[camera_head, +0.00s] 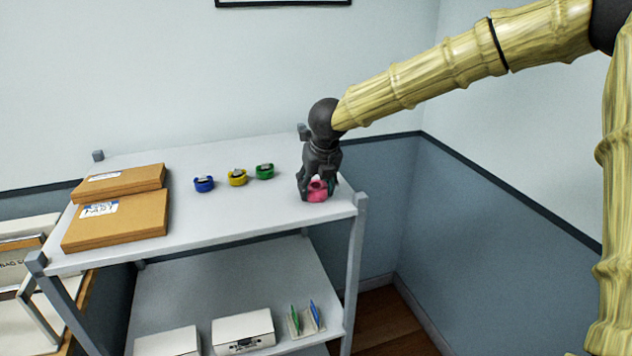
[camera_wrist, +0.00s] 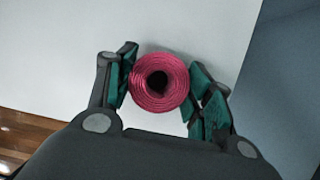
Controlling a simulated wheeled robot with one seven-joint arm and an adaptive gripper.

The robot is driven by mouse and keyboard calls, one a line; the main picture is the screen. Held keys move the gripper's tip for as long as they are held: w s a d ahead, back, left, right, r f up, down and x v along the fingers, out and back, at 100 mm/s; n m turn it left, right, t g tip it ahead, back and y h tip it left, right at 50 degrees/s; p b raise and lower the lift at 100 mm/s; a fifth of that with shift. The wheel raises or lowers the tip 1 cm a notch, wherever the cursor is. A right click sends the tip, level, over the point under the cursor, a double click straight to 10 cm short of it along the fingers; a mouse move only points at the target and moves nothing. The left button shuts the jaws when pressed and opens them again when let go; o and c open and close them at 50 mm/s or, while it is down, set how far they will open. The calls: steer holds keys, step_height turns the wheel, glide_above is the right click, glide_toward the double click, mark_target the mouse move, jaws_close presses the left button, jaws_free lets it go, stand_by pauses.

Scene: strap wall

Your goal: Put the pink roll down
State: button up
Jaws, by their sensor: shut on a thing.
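The pink roll (camera_head: 317,191) is at the right end of the white shelf's top board (camera_head: 240,215). My gripper (camera_head: 318,186) is shut on it from above. In the wrist view the pink roll (camera_wrist: 159,82) shows its round end and dark centre hole, between the green-padded fingers of my gripper (camera_wrist: 162,90). The roll looks at or very near the board; I cannot tell whether it touches. Part of the roll is hidden by the fingers in the head view.
Blue (camera_head: 203,184), yellow (camera_head: 237,177) and green (camera_head: 265,171) rolls stand in a row left of my gripper. Brown boxes (camera_head: 115,220) lie farther left. The board's right edge and a corner post (camera_head: 359,205) are close by. The lower shelf holds white boxes (camera_head: 243,330).

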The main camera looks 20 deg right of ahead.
steer(key=shift+f, duration=0.1)
steer(key=o, duration=1.1)
steer(key=shift+c, duration=0.2)
steer(key=shift+s, duration=0.1)
steer(key=b+v, duration=0.3)
steer(key=v, duration=0.9)
